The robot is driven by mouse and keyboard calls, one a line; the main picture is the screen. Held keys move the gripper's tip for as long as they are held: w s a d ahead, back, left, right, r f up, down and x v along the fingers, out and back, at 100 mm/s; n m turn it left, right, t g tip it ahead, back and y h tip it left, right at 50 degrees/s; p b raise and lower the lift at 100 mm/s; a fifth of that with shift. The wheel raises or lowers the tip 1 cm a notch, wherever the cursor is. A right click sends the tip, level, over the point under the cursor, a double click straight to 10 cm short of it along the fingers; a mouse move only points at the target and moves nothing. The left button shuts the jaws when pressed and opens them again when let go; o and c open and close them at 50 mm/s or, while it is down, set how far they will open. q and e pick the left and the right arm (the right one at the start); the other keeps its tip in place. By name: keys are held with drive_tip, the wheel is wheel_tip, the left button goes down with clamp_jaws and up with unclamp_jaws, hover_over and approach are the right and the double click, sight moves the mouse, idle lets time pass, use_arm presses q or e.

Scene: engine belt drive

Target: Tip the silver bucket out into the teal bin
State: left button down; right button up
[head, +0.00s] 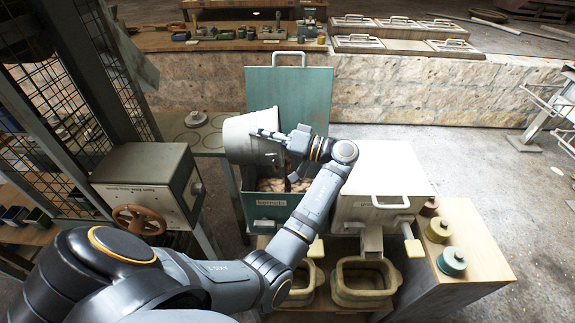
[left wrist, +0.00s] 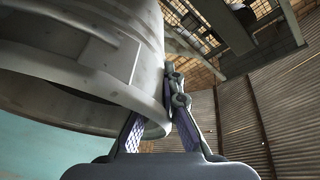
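The silver bucket (head: 240,140) is tipped far over on its side above the teal bin (head: 268,212). The bin's teal lid (head: 310,90) stands open behind it. My left gripper (head: 278,138) is shut on the bucket's rim; in the left wrist view the fingers (left wrist: 158,122) straddle the edge of the bucket (left wrist: 70,50). Brownish-pink lumps (head: 268,186) show inside the bin below the bucket. The inside of the bucket is hidden, so I cannot tell whether anything is left in it. My right gripper is not in view.
A closed white bin (head: 380,180) stands right of the teal bin. Coloured round weights (head: 452,260) sit on the wooden bench further right. A grey box with a handwheel (head: 140,219) stands at the left. Open trays (head: 363,283) are below.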

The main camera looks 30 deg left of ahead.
sight(272, 130)
use_arm(q)
drive_tip(key=shift+w+d+r+m+y+b, duration=0.25)
drive_tip(key=shift+w+d+y+b, duration=0.15)
drive_tip(key=shift+d+y, duration=0.2)
drive_tip(key=shift+w+d+r+m+y+b, duration=0.25)
drive_tip(key=shift+w+d+y+b, duration=0.15)
drive_tip(key=shift+d+y, duration=0.15)
idle(2.8)
drive_tip(key=shift+a, duration=0.1)
drive_tip(key=shift+s+h, duration=0.1)
drive_tip(key=shift+h, duration=0.15)
idle(1.0)
